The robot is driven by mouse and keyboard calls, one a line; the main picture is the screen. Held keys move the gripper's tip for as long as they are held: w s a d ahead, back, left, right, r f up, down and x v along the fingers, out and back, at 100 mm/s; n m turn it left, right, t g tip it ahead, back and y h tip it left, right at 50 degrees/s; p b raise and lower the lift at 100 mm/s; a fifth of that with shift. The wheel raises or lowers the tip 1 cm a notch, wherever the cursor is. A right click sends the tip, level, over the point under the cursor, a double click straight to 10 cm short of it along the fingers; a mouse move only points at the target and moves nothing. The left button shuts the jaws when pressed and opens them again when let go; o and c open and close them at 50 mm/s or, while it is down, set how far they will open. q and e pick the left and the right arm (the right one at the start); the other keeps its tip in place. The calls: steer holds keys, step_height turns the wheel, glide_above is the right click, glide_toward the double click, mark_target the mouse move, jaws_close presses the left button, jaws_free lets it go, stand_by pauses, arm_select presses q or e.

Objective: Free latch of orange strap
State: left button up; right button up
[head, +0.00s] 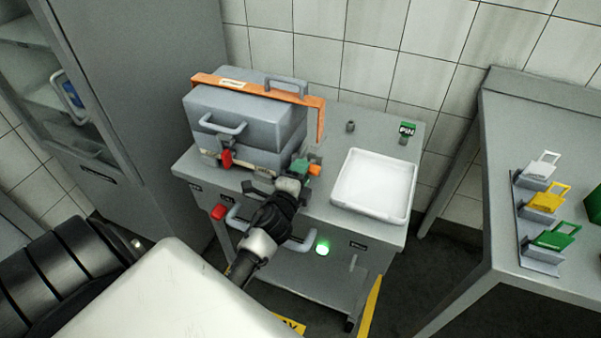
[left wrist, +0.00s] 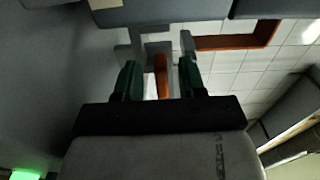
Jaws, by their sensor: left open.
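The orange strap (head: 316,120) runs over the top of a grey case (head: 240,115) and down its right side. It also shows in the left wrist view (left wrist: 238,42). A small orange latch piece (head: 315,170) sits low at the case's front right corner. My left gripper (head: 303,168), with green fingertips, is at this corner. In the left wrist view an orange bar (left wrist: 161,76) shows between the open fingers, with gaps on both sides. The gripper partly hides the latch in the head view. My right gripper is not in view.
A red latch (head: 226,158) is on the case's front left. A white tray (head: 374,160) lies right of the case on the grey cart (head: 340,231). A side table (head: 505,260) at right holds white, yellow and green tags. A cabinet (head: 140,100) stands at left.

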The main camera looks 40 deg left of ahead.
arm_select(q)
steer(key=b+v, duration=0.1)
steer(key=v, duration=0.9)
steer(key=shift+s, duration=0.35)
steer(key=shift+d, duration=0.15)
